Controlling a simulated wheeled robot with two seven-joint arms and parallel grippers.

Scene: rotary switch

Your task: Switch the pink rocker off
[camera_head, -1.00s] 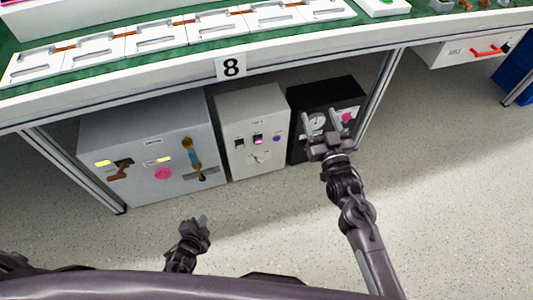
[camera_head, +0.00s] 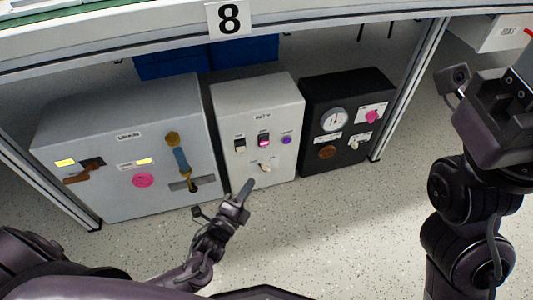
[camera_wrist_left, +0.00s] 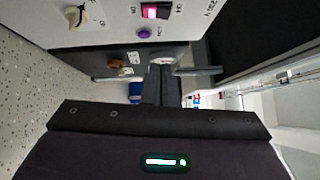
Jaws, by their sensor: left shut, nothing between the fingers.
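The pink rocker (camera_head: 264,141) is a lit switch on the front of the white box (camera_head: 230,97), between a dark-framed switch (camera_head: 239,145) and a purple button (camera_head: 286,139). It also shows at the top of the left wrist view (camera_wrist_left: 156,11). My left gripper (camera_head: 246,189) is shut and empty, low in front of the white box and apart from the rocker. Its fingers also show in the left wrist view (camera_wrist_left: 172,72). My right arm stands at the right, close to the head camera. Its fingers cannot be made out clearly.
A beige rotary knob (camera_head: 265,167) sits below the rocker. A large grey box (camera_head: 90,120) with a levered handle stands left, and a black box (camera_head: 365,88) with a gauge stands right. The table edge (camera_head: 150,45) overhangs them. Open floor lies in front.

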